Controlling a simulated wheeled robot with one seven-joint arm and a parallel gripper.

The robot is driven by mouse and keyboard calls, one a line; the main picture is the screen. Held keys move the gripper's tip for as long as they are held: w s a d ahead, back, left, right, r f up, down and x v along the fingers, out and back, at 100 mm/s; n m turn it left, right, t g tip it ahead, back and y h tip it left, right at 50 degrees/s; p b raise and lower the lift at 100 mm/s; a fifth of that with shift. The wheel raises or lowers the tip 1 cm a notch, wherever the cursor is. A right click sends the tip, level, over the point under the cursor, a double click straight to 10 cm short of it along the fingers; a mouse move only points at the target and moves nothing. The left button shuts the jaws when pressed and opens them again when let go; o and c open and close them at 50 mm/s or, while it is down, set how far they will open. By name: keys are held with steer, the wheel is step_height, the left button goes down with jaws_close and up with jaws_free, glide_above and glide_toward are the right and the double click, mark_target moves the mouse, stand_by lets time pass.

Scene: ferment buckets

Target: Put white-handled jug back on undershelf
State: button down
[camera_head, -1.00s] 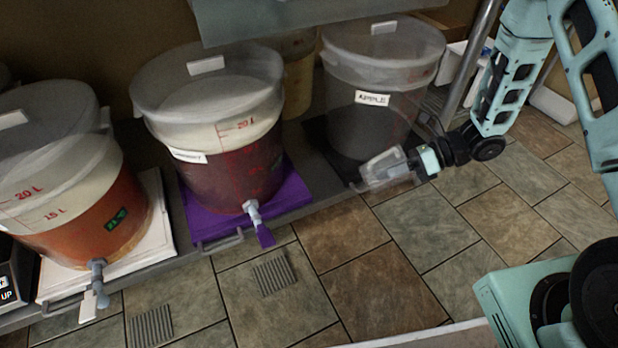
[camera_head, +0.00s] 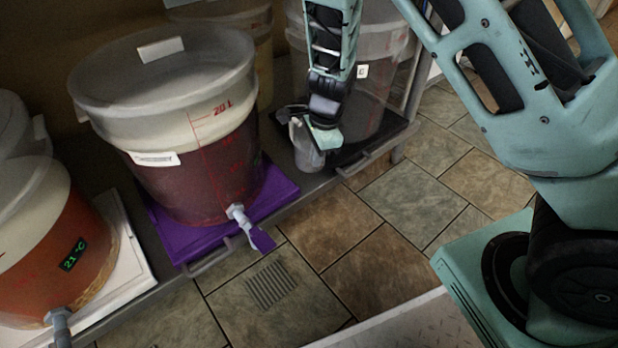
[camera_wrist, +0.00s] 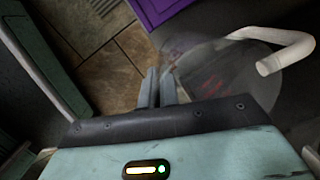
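The jug (camera_head: 307,156) is see-through and stands about upright at the shelf's front part, between the purple mat and the black mat. I cannot tell whether its base touches the shelf. Its white handle (camera_wrist: 275,52) shows in the wrist view, on the side away from my fingers. My gripper (camera_wrist: 160,82) has its two fingers close together at the jug's rim, shut on its wall. In the head view my gripper (camera_head: 318,140) is just at the jug's top right. The undershelf (camera_head: 212,262) is a low grey shelf with a front rail.
A bucket of dark red liquid (camera_head: 200,165) stands on the purple mat (camera_head: 185,250), its tap (camera_head: 240,215) jutting forward. A clear bucket (camera_head: 375,95) stands behind my arm on the black mat (camera_head: 385,135). An orange bucket (camera_head: 35,250) stands left. Tiled floor (camera_head: 350,255) in front is clear.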

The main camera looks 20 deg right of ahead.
step_height(320, 180, down, 7)
steer(key=b, duration=0.4)
steer(key=c, duration=1.6)
jaws_free()
steer(key=shift+f, duration=0.1)
steer(key=shift+c, duration=0.2)
